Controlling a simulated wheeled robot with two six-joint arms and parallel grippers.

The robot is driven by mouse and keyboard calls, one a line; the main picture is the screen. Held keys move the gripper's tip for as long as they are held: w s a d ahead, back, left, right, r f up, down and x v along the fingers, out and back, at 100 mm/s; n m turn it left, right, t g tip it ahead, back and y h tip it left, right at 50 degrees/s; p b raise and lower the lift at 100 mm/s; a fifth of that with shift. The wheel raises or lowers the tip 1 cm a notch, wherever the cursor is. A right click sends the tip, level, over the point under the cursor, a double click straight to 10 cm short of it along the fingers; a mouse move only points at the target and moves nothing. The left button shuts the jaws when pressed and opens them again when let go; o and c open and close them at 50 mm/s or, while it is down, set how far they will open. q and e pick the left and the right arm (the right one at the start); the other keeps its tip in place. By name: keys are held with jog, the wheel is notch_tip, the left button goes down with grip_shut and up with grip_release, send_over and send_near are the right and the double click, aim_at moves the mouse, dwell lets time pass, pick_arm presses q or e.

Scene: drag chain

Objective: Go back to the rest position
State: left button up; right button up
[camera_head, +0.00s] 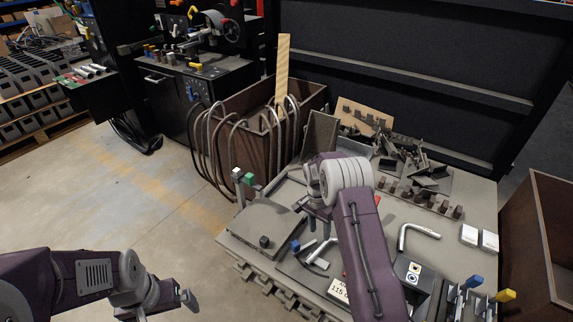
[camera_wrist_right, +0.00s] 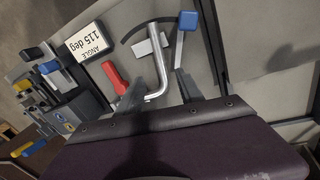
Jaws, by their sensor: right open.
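My right gripper (camera_head: 318,215) hangs over the workbench (camera_head: 262,268) in the head view, beside a bending fixture. In the right wrist view, its two grey fingers are spread apart and nothing is held between them. A shiny bent metal tube (camera_wrist_right: 155,65) lies in the fixture beyond the fingers, and it also shows in the head view (camera_head: 320,254). The fixture has a blue handle (camera_wrist_right: 188,20) and a red handle (camera_wrist_right: 114,76). My left gripper (camera_head: 186,299) is at the lower left of the head view, over bare floor; its jaw opening is unclear.
An angle display reading 115 deg (camera_wrist_right: 81,45) stands near the fixture. Another bent tube (camera_head: 418,231) lies on the bench at right. A brown crate (camera_head: 235,105) with hanging bent tubes stands behind, and another brown bin (camera_head: 548,235) at far right.

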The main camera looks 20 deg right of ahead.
jog(key=s+a+r+n+t, duration=0.1)
jog(key=a+r, duration=0.2)
jog(key=r, duration=0.4)
jog(key=a+r+n+t, duration=0.1)
jog(key=a+r, duration=0.2)
jog(key=r, duration=0.4)
jog(key=s+a+f+n+y, duration=0.15)
jog(key=s+n, duration=0.25)
jog(key=s, duration=0.6)
jog(key=s+a+n, duration=0.3)
jog(key=s+n, duration=0.2)
jog(key=s, duration=0.5)
notch_tip(320, 180, up, 28)
jog(key=w+p, duration=0.1)
jog(key=p, duration=2.7)
jog(key=shift+w+d+n+t, duration=0.2)
jog(key=shift+w+n+t, duration=0.1)
jog(key=shift+t, duration=0.1)
